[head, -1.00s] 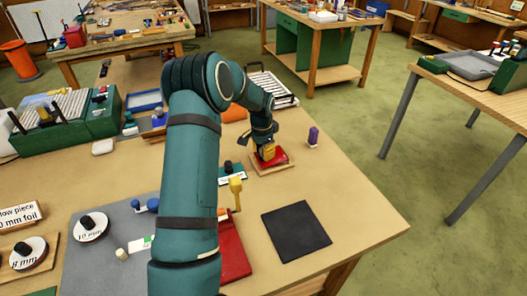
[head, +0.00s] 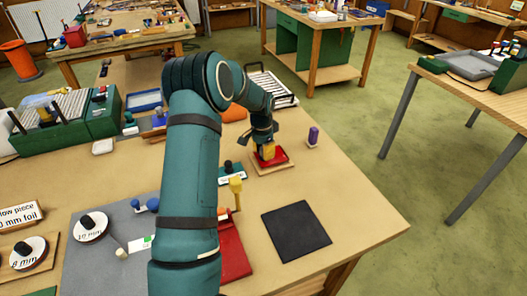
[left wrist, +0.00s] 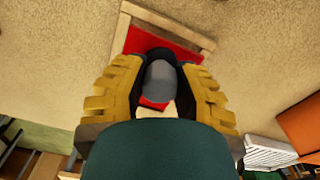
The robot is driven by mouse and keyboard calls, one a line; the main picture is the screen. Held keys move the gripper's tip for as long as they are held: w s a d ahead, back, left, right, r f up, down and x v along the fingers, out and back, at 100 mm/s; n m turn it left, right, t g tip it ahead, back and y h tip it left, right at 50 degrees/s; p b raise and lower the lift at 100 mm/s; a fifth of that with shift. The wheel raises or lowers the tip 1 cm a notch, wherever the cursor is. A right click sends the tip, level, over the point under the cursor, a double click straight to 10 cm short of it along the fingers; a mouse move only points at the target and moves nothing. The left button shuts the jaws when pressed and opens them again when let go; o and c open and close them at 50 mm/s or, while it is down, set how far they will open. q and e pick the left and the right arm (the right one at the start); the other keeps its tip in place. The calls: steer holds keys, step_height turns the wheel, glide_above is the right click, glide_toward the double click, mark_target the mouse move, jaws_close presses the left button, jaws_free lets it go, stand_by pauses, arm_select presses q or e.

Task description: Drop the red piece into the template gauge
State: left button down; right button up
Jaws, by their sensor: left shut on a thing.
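The red piece (head: 279,158) is flat and lies at the wooden template gauge (head: 272,171) near the bench's far right part. In the left wrist view the red piece (left wrist: 150,41) shows inside the pale wooden rim of the gauge (left wrist: 168,22). My left gripper (head: 267,153) points down over them. Its yellow fingers (left wrist: 160,88) are shut on a dark, rounded knob between them, which appears to belong to the red piece. The fingers hide part of the piece. I cannot tell whether it rests fully down in the gauge. My right gripper is out of view.
A purple-topped peg (head: 313,136) stands to the right of the gauge. A black square mat (head: 296,231) lies nearer on the bench. A yellow-handled tool (head: 236,190) and a red tray (head: 233,250) are beside my arm.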

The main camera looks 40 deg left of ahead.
arm_select(q)
steer(key=shift+f+b, duration=0.65)
steer(key=shift+f, duration=0.35)
steer(key=c, duration=0.7)
jaws_free()
steer(key=shift+r, duration=0.1)
steer(key=r, duration=1.2)
steer(key=shift+s+a, duration=0.1)
steer(key=shift+s, duration=0.2)
